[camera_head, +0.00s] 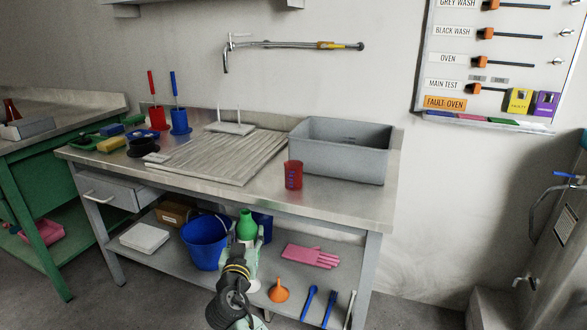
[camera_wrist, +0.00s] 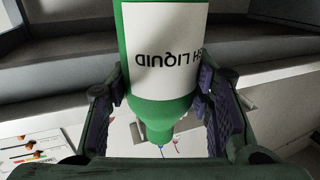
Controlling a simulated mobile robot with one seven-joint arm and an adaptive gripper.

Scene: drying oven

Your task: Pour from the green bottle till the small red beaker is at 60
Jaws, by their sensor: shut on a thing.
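The green bottle (camera_head: 246,226) is upright in front of the lower shelf area. My gripper (camera_head: 249,243) is shut on it. In the wrist view, the green bottle (camera_wrist: 160,107) fills the space between the two dark pads of my gripper (camera_wrist: 163,90), and its white label with "LIQUID" shows inverted. I cannot tell whether the bottle's base touches the shelf. The small red beaker (camera_head: 293,175) stands upright on the bench top near the front edge, with dark markings on its side. Its liquid level cannot be seen.
A grey basin (camera_head: 345,165) stands behind the beaker. A ribbed draining board (camera_head: 215,158) lies to its left. A blue bucket (camera_head: 205,245), pink gloves (camera_head: 310,256) and an orange funnel (camera_head: 279,291) are on the lower shelf (camera_head: 155,258). The bench top (camera_head: 340,200) overhangs the shelf.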

